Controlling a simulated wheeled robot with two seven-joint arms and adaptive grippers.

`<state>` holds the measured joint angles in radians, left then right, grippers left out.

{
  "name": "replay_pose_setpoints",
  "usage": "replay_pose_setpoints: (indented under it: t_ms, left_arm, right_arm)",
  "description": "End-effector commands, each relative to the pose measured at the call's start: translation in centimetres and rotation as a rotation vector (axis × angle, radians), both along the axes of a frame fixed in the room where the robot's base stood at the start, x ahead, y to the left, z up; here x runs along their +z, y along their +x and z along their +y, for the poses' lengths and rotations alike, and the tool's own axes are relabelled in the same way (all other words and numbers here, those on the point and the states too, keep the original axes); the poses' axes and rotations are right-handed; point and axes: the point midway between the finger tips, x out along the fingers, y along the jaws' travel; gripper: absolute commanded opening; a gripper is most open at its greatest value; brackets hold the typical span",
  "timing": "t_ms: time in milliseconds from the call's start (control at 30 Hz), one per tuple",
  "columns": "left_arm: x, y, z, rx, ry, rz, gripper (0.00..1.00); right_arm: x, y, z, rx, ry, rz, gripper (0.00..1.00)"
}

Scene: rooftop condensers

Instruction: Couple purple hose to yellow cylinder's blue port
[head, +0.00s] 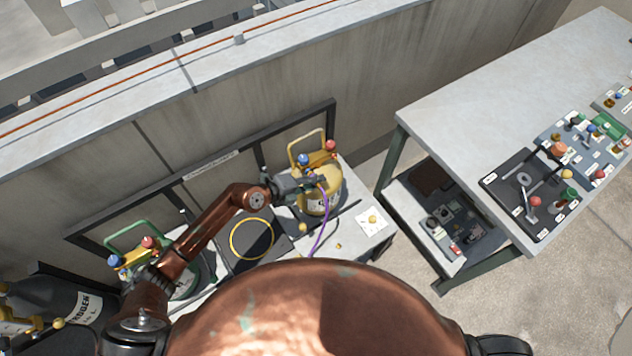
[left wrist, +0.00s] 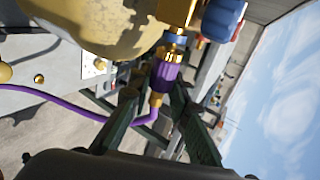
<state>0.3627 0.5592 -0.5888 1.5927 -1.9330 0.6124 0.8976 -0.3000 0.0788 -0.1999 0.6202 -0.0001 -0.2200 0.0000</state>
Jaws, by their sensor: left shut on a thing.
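The yellow cylinder (head: 330,202) stands in the rack by the wall, with a brass valve block carrying a blue knob (head: 303,159) and a red knob (head: 331,145). My left gripper (head: 316,181) is at the valve, shut on the purple hose's coupling. In the left wrist view the purple coupling (left wrist: 163,74) with gold ends points up at the blue-ringed port (left wrist: 176,40) under the brass block. Its gold tip meets or nearly meets the port; I cannot tell whether it is seated. The purple hose (head: 322,230) hangs down from the gripper. My right gripper is out of view.
A green-framed cylinder (head: 184,283) stands to the left, partly behind my arm. A yellow ring (head: 251,239) lies on a dark panel between the cylinders. A grey bench (head: 480,95) with labelled fittings is at the right. The wall (head: 215,150) stands close behind the rack.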

Motion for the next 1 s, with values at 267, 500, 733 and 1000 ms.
replay_pose_setpoints:
  t_ms: [267,500,733,1000]
  left_arm:
    - [0.01,0.20,0.11,0.000,0.000,0.000,0.00]
    - [0.00,0.44,0.28,0.001,0.000,0.000,0.00]
    - [0.02,0.66,0.42,0.000,0.001,-0.001,0.00]
    - [0.05,0.90,0.58,0.001,-0.001,-0.001,0.00]
  right_arm:
    - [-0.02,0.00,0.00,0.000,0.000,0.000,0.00]
    - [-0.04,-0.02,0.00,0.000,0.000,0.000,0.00]
    - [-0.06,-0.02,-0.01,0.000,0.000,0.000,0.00]
    - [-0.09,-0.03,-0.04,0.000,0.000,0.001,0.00]
